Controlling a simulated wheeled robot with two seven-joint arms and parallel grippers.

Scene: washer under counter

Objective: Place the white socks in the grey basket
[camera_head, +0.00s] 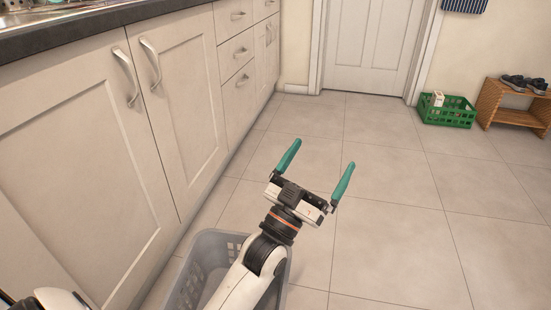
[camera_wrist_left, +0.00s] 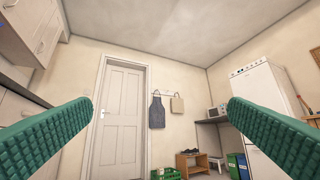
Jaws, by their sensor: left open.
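The grey basket (camera_head: 190,278) stands on the floor at the bottom of the head view, close to the cabinets. My left arm passes over it and hides much of its inside, so I cannot tell what it holds. My left gripper (camera_head: 322,154) is open and empty, with its teal fingers spread above the floor beyond the basket. In the left wrist view the open fingers (camera_wrist_left: 161,101) frame the room, with nothing between them. I see no white socks in either view. My right gripper is not in view.
Cabinets (camera_head: 70,150) under a dark counter (camera_head: 60,30) line the left side. A green crate (camera_head: 447,112) with a small white item stands by a wooden shoe rack (camera_head: 514,117) at the far right. A fridge (camera_wrist_left: 265,95) shows in the wrist view. The middle floor is clear.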

